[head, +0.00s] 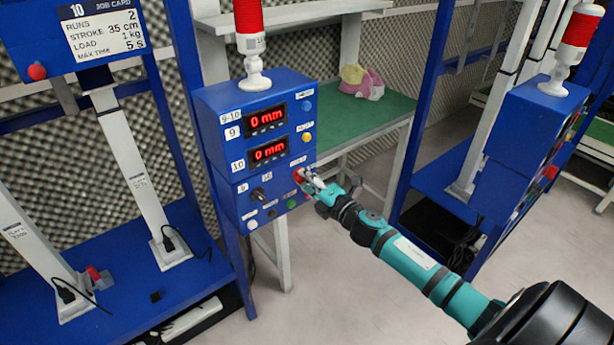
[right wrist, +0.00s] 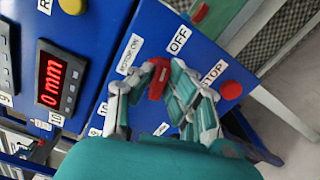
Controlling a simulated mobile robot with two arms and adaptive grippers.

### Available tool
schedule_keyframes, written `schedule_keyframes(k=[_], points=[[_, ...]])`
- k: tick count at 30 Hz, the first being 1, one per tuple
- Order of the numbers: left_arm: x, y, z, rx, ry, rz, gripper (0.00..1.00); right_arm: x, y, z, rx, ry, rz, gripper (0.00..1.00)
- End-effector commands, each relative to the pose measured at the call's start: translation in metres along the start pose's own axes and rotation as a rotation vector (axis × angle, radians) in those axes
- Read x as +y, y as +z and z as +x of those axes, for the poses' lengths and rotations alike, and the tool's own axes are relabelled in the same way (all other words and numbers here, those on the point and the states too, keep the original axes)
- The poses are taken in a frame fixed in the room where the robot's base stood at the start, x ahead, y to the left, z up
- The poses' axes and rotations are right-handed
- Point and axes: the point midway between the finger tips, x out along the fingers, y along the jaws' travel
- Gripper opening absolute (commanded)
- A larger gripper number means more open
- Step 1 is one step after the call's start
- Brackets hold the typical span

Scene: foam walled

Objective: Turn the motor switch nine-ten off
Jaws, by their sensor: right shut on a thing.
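The blue control box (head: 215,155) labelled 9-10 stands left of centre in the head view. Its displays for 9 (head: 266,121) and 10 (head: 269,152) both read 0 mm. My right gripper (head: 306,178) reaches the box's lower right front. In the right wrist view my right gripper (right wrist: 158,90) is shut on the red motor switch (right wrist: 158,74). That switch sits between the MOTOR ON label (right wrist: 131,54) and the OFF label (right wrist: 180,40). The fingers hide part of it, so I cannot tell its exact position. My left gripper is not in view.
A red button (right wrist: 231,90) sits beside the STOP label (right wrist: 214,73), close to my right fingers. A black knob (head: 258,194) and a green button (head: 291,203) are low on the box. A red-and-white lamp (head: 250,40) stands on top. A green-topped table (head: 370,120) is behind.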

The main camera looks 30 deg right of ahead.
Motion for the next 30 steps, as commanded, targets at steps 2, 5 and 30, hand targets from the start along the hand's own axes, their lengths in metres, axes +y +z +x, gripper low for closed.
schedule_keyframes(k=[2,5,30], points=[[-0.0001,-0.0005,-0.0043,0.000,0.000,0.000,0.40,0.0011,0.0016,0.0000,-0.003,-0.001,0.060,0.00],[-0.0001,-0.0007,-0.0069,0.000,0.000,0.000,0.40,0.0004,0.0013,0.0000,-0.003,-0.001,0.125,0.00],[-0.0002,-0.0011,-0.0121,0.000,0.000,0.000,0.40,-0.0017,0.0009,0.0000,-0.002,-0.001,0.279,0.00]])
